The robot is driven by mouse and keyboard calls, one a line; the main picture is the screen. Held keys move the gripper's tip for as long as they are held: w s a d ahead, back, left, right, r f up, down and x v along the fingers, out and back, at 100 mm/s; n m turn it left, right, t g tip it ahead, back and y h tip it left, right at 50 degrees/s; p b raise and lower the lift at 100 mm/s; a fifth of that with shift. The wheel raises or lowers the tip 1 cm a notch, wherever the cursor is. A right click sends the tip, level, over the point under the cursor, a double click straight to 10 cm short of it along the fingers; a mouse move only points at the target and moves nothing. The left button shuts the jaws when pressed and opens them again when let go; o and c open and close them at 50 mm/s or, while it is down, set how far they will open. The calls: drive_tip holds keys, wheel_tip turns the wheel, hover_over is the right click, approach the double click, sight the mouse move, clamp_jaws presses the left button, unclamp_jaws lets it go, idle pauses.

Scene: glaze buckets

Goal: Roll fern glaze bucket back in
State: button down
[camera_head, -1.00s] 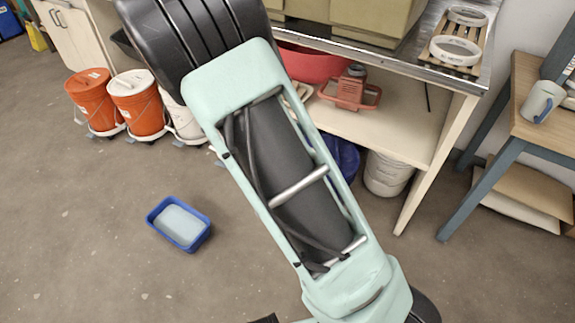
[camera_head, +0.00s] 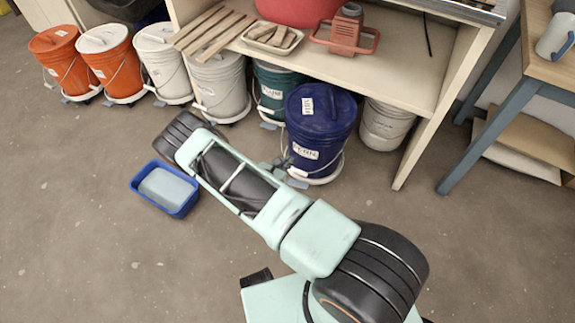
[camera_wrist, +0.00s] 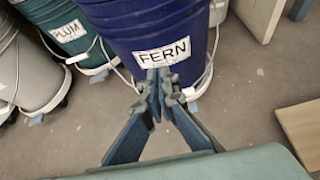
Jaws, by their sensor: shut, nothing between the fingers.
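The fern glaze bucket (camera_head: 331,122) is dark blue with a lid and a white label. It stands upright on a white wheeled base (camera_head: 316,178), farther out from the shelf than the buckets beside it. In the wrist view the bucket (camera_wrist: 120,30) fills the top middle, its FERN label (camera_wrist: 163,52) facing me. My gripper (camera_wrist: 160,78) is shut and empty, its fingertips low in front of the label. In the head view my gripper (camera_head: 284,168) is at the bucket's lower left front. I cannot tell whether it touches the bucket.
A teal PLUM bucket (camera_head: 272,90) stands left of the fern bucket, a white bucket (camera_head: 386,125) to its right. More buckets line up at left. A shelf (camera_head: 390,75) overhangs the row. A blue tub (camera_head: 166,188) is on the floor. Open floor lies in front.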

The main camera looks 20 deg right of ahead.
sight(305, 147)
drive_tip(key=b+x, duration=0.2)
drive_tip(key=x, duration=0.2)
drive_tip(key=b+x, duration=0.3)
drive_tip(key=x, duration=0.1)
drive_tip(key=b+x, duration=0.3)
drive_tip(key=x, duration=0.1)
drive_tip(key=shift+s+d+f, duration=0.1)
drive_tip(key=shift+s+f, duration=0.15)
drive_tip(key=shift+f, duration=0.2)
drive_tip(key=shift+w+d+r+b, duration=0.15)
drive_tip(key=shift+w+d+b, duration=0.05)
drive_tip(key=shift+w+d, duration=0.45)
drive_tip(key=shift+w+d+r+b, duration=0.15)
drive_tip(key=shift+w+d, duration=2.35)
drive_tip(key=shift+d, duration=0.05)
drive_tip(key=shift+s+a+p, duration=2)
drive_tip(key=shift+s+a, duration=0.45)
drive_tip(key=shift+a, duration=0.05)
drive_tip(key=shift+s+a+f, duration=0.1)
drive_tip(key=shift+s+a, duration=0.3)
